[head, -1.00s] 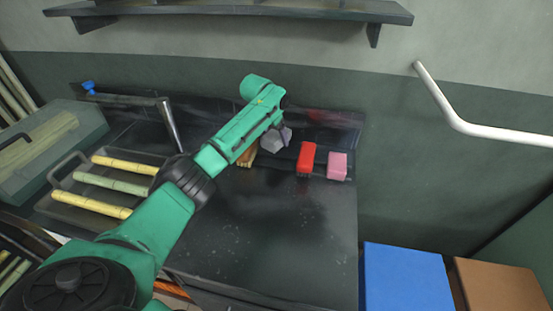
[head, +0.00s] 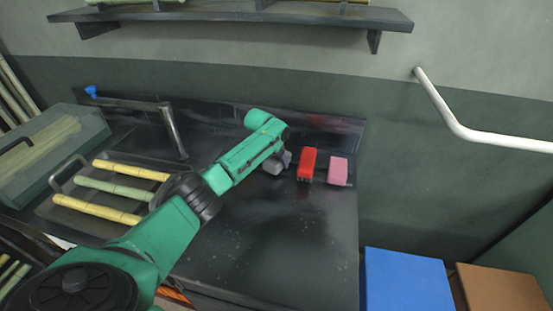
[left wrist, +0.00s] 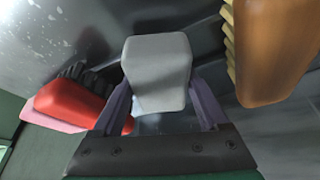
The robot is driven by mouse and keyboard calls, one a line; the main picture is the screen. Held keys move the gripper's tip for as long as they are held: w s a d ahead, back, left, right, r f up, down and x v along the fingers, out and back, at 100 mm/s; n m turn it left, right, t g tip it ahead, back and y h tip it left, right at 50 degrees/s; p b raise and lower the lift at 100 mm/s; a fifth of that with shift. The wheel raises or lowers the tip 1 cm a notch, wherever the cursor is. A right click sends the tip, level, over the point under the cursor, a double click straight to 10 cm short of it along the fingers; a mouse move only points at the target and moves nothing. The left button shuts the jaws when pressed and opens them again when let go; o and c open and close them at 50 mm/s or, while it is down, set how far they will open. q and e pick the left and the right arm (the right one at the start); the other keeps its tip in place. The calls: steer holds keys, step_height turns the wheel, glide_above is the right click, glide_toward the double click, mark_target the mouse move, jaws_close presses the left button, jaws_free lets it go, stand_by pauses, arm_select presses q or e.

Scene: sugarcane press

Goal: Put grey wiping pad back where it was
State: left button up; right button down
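The grey wiping pad (head: 273,166) is at the end of my left arm, low over the back part of the dark counter. My left gripper (head: 284,157) is shut on it. In the left wrist view the grey pad (left wrist: 157,70) sits between the two purple fingers of my left gripper (left wrist: 163,108). The pad is between a red brush (head: 307,163) and a brown brush (left wrist: 275,50), which my arm hides in the head view. I cannot tell whether the pad touches the counter. My right gripper is not in view.
A pink block (head: 338,170) stands right of the red brush. A tray (head: 70,187) with cane pieces lies at the left, beside a faucet (head: 172,130). The counter's front right is clear. A shelf (head: 230,15) hangs above; blue (head: 405,280) and brown boxes (head: 500,288) stand lower right.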

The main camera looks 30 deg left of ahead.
arm_select(q)
steer(key=o, duration=0.3)
steer(key=shift+r, duration=0.15)
steer(key=shift+r+p, duration=0.3)
steer(key=shift+r, duration=0.05)
steer(key=v, duration=1.2)
steer(key=shift+r, duration=0.2)
